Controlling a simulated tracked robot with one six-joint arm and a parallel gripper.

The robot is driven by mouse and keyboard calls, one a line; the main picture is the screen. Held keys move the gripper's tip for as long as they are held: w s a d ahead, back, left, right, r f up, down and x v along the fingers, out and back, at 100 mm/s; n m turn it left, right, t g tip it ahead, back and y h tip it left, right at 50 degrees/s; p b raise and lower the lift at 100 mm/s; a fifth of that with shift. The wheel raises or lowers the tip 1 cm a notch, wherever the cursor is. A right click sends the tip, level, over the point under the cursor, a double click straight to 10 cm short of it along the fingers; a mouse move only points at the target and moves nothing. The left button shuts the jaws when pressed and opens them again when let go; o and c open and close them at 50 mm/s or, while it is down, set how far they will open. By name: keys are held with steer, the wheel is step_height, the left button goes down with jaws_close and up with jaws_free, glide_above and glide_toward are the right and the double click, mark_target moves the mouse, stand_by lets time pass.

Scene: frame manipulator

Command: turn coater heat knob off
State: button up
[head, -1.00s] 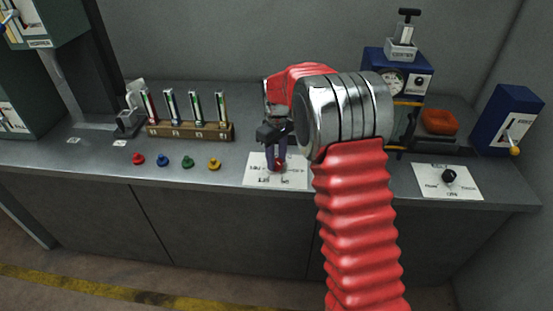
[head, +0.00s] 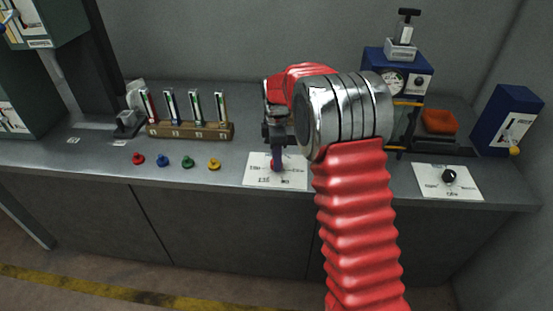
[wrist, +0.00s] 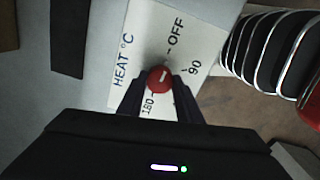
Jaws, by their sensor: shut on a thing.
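The red heat knob (head: 276,166) sits on a white label plate (head: 260,176) on the bench, below my gripper (head: 277,154) in the head view. In the wrist view the knob (wrist: 159,78) is between the two dark fingertips of my gripper (wrist: 160,92), which are shut on it. The plate (wrist: 140,45) reads "HEAT °C", with OFF, 90 and 180 around the knob. A short white mark shows on the knob's top; its exact pointing is hard to tell. My arm hides the plate's right edge in the head view.
A black knob on another white plate (head: 430,187) is at the right, near a blue lever box (head: 505,120).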

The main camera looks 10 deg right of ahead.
steer(key=shift+d+n, duration=0.1)
steer(key=shift+n, duration=0.4)
steer(key=o, duration=1)
steer(key=shift+o, duration=0.2)
steer(key=shift+r, duration=0.15)
step_height(320, 180, up, 14)
steer(key=shift+f, duration=0.25)
